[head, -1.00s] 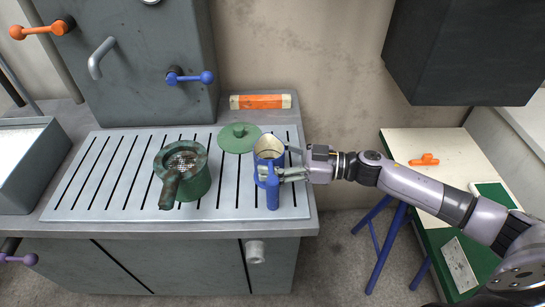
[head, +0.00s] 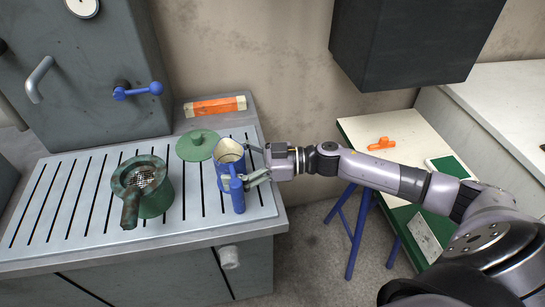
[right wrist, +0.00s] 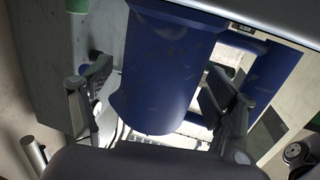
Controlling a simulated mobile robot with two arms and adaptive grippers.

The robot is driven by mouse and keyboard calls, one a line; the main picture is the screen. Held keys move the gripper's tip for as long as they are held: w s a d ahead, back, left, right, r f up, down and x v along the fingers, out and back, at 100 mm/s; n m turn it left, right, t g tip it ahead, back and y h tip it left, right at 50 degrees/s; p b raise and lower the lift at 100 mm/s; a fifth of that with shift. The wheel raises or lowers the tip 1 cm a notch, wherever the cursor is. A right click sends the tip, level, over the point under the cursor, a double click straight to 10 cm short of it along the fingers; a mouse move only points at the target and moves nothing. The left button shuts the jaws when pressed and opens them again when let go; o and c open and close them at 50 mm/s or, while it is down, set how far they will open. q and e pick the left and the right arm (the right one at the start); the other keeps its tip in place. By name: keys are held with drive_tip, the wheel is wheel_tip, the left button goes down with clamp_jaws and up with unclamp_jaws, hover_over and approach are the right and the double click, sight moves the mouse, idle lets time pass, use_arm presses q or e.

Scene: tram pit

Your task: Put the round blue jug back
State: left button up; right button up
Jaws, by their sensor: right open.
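The blue jug (head: 226,172) stands upright on the slotted metal drainboard (head: 90,215) near its right end, open at the top with a pale inside. Its handle faces the front. My right gripper (head: 250,165) comes in from the right and is open beside the jug. In the right wrist view the jug (right wrist: 165,75) lies between the two spread fingers (right wrist: 160,100), with gaps on both sides, and its handle is near the right finger. My left gripper is not in view.
A dark green pot with a strainer and handle (head: 152,198) stands left of the jug. A round green lid (head: 197,144) lies just behind the jug. An orange bar (head: 215,106) lies at the back. A side table (head: 370,130) holds an orange item (head: 381,143). A dark box (head: 400,45) hangs above.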

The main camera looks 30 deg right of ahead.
drive_tip(key=shift+f+b, duration=0.25)
drive_tip(key=shift+b, duration=0.05)
drive_tip(key=v, duration=0.2)
drive_tip(key=b+v, duration=0.1)
drive_tip(key=v, duration=0.1)
drive_tip(key=b+v, duration=0.1)
drive_tip(key=v, duration=0.1)
drive_tip(key=shift+w+d+f, duration=0.3)
drive_tip(key=b+v, duration=0.1)
drive_tip(key=v, duration=1)
drive_tip(key=shift+r, duration=0.35)
drive_tip(key=shift+s, duration=0.15)
